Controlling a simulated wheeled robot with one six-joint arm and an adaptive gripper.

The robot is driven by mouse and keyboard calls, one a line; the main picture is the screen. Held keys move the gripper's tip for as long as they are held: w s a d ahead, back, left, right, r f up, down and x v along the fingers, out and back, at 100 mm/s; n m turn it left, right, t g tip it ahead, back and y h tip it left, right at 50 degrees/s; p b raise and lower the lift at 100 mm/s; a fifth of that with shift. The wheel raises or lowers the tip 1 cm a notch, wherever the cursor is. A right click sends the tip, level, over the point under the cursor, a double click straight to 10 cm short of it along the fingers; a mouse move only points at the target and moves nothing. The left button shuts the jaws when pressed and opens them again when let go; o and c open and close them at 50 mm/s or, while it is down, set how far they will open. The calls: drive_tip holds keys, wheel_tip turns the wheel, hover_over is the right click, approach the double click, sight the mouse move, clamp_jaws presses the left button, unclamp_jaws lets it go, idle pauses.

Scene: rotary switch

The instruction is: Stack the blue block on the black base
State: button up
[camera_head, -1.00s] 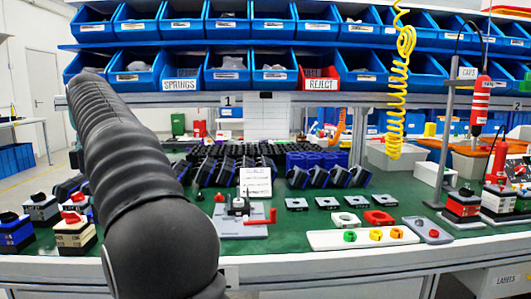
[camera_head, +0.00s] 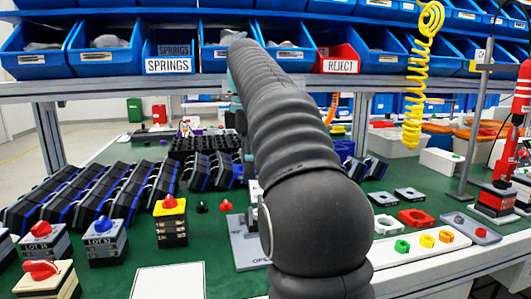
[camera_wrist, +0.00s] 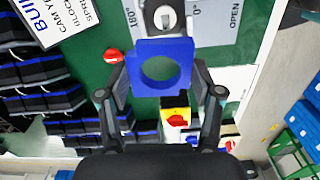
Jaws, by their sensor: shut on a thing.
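My gripper (camera_wrist: 162,84) is shut on the blue block (camera_wrist: 165,48), a flat square piece with a large round hole. In the wrist view the block sits between the two fingers, over the green bench. Above it in that view is a grey plate (camera_wrist: 215,22) marked "OPEN", with a pale round part (camera_wrist: 165,17) at the block's edge. The grey plate also shows in the head view (camera_head: 243,248), partly behind my arm. My arm hides the gripper and the blue block in the head view. I cannot pick out the black base for certain.
A yellow-topped stack with a red knob (camera_head: 171,222) and several other knobbed stacks stand at left. Loose black and red knobs (camera_head: 225,206) lie nearby. A white tray with coloured pieces (camera_head: 420,250) is at right. Blue bins (camera_head: 100,48) line the shelf above.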

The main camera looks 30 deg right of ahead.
drive_tip(key=shift+s+d+r+n, duration=0.65)
drive_tip(key=shift+s+d, duration=0.2)
drive_tip(key=shift+d, duration=0.2)
drive_tip(key=shift+f, duration=0.1)
drive_tip(key=shift+f+b, duration=1.45)
drive_tip(key=shift+f, duration=0.85)
drive_tip(key=shift+f+b, duration=1)
drive_tip(key=shift+f, duration=0.8)
drive_tip(key=o, duration=1.2)
drive_tip(key=shift+c, duration=0.2)
